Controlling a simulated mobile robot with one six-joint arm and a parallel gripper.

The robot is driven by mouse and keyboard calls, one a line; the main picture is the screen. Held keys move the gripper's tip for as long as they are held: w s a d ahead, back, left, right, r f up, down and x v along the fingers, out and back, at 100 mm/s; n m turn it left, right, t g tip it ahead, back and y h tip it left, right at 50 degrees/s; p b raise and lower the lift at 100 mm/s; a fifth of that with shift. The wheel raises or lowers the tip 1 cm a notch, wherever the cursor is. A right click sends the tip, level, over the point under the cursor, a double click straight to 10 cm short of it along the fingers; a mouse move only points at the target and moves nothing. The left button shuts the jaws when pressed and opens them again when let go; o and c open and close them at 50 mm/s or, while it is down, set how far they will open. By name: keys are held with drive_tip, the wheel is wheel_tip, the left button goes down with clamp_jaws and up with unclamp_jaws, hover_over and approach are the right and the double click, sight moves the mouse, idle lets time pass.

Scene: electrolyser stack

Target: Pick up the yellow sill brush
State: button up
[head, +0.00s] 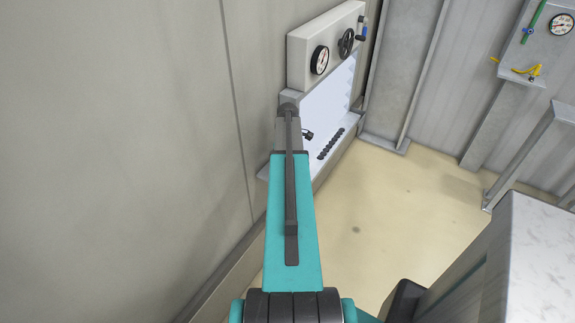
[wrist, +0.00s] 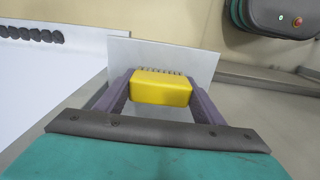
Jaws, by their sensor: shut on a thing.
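The yellow sill brush (wrist: 161,90) is a rounded yellow block with a row of short dark bristles along its far top edge in the wrist view. My gripper (wrist: 160,82) is shut on it, with one purple-grey finger against each side. A pale upright panel (wrist: 185,58) stands directly behind the brush. I cannot tell whether the brush touches the surface below. In the head view my arm reaches toward the lit bay by the left wall; the brush is not visible there and my gripper is hidden by the arm.
A grey box with a gauge and black handwheel (head: 325,47) sits above the white bay (head: 330,95). A row of dark knobs (head: 331,143) lines the bay. A panel with gauge and yellow lever (head: 535,45) is at right. The beige floor (head: 400,210) is clear.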

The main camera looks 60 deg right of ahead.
drive_tip(key=shift+r, duration=0.1)
drive_tip(key=shift+r+b, duration=0.55)
drive_tip(key=shift+r, duration=1.1)
drive_tip(key=s+a+r+b, duration=0.1)
drive_tip(key=s+a+b, duration=0.2)
drive_tip(key=a, duration=1.1)
drive_tip(key=s, duration=0.3)
drive_tip(key=shift+s+a+r, duration=0.2)
drive_tip(key=shift+s+a, duration=0.1)
drive_tip(key=o, duration=0.5)
drive_tip(key=shift+c, duration=0.2)
drive_tip(key=shift+w, duration=0.1)
drive_tip(key=c, duration=0.3)
